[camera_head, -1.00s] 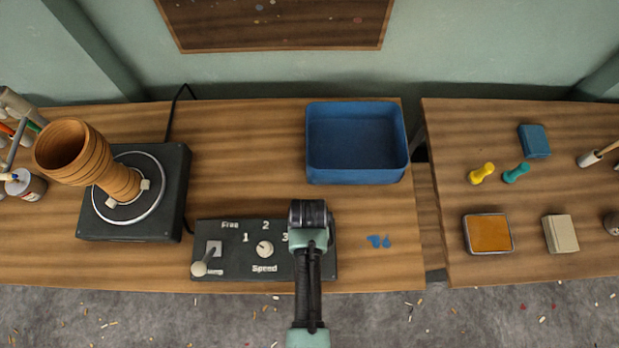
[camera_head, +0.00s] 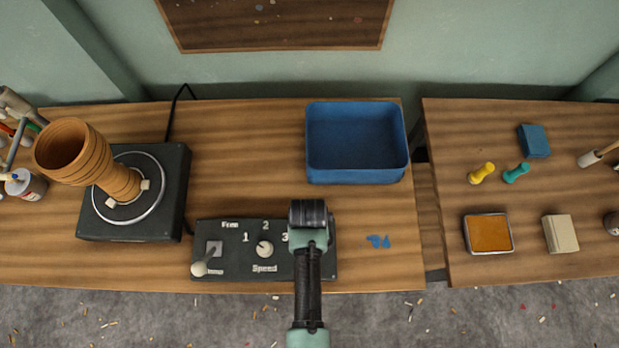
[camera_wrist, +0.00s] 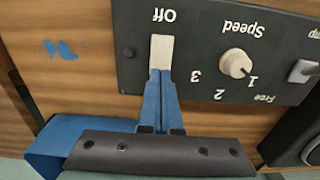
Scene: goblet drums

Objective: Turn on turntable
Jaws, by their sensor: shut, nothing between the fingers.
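The black control panel (camera_head: 218,265) sits at the table's front edge, with a round Speed knob (camera_head: 265,249) and a lever (camera_head: 201,267) at its left. In the wrist view the panel appears upside down. A pale switch (camera_wrist: 161,50) there stands beside the word Off. My gripper (camera_wrist: 160,73) is shut, its blue fingertips at the switch's end nearer the gripper; I cannot tell if they touch. In the head view my arm hides this switch and the fingers. The turntable (camera_head: 175,215) stands left of the panel, with a tall ringed clay goblet drum (camera_head: 75,155) clamped upright on its disc.
A blue bin (camera_head: 357,176) stands behind the panel and shows at the lower left in the wrist view (camera_wrist: 60,135). A second table (camera_head: 520,264) at the right, past a gap, holds tools and blocks. The wood between turntable and bin is clear.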

